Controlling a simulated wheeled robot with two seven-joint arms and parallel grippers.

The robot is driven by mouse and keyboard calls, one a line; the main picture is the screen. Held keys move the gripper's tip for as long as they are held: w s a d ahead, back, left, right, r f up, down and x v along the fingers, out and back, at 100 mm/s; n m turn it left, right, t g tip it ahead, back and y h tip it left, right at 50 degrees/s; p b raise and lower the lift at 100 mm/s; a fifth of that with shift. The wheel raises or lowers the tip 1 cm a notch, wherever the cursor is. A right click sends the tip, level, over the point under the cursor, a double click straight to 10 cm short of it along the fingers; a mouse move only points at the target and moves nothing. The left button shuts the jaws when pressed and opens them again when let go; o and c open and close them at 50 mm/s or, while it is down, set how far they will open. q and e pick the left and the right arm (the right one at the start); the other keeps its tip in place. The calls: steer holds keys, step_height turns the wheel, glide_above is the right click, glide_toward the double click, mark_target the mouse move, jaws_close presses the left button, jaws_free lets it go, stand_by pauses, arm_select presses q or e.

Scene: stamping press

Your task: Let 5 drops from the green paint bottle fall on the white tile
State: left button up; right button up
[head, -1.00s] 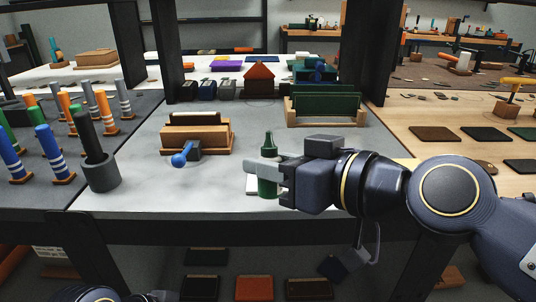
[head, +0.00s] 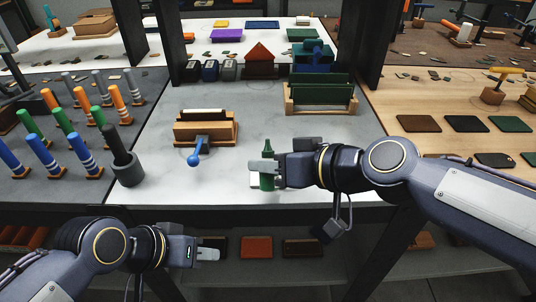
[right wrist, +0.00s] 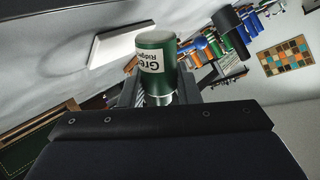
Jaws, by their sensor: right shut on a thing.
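The green paint bottle (head: 267,182) stands upright in my right gripper (head: 265,168), its pointed nozzle up. The fingers are shut around its body. In the right wrist view the bottle (right wrist: 155,62) shows a white label with partly readable lettering, and its grey end faces the top of the picture. The white tile (head: 255,183) lies on the pale table just behind and beside the bottle, partly hidden by bottle and gripper. It also shows as a white slab in the right wrist view (right wrist: 112,46). My left gripper (head: 207,254) is low, before the table's front edge; its finger gap is not clear.
A wooden block with a blue-knobbed lever (head: 194,160) stands left of the bottle. A dark cup with a rod (head: 128,170) and several coloured posts stand further left. A green-panelled wooden rack (head: 321,97) stands behind. The table around the tile is mostly clear.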

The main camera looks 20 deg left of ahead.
steer(key=shift+s+d+r+m+g+h+p, duration=0.15)
steer(key=shift+m+g+h+p, duration=0.7)
steer(key=shift+p, duration=3.4)
steer(key=shift+s+a+r+m+g+h+p, duration=0.1)
steer(key=shift+m+g+h+p, duration=0.7)
steer(key=shift+p, duration=3.5)
steer(key=shift+s+d+r+m+g+h+p, duration=0.2)
steer(key=shift+g+p, duration=1.25)
steer(key=shift+p, duration=2.8)
steer(key=shift+f+b, duration=0.35)
steer(key=shift+f, duration=0.05)
steer(key=shift+r, duration=0.1)
steer(key=m+g+p, duration=0.1)
steer(key=p, duration=0.2)
steer(key=m+g+p, duration=0.1)
steer(key=g+p, duration=0.1)
steer(key=p, duration=0.1)
steer(key=shift+w+a+r+h, duration=0.15)
steer(key=shift+r+h, duration=0.05)
steer(key=shift+h, duration=0.05)
steer(key=shift+f, duration=0.2)
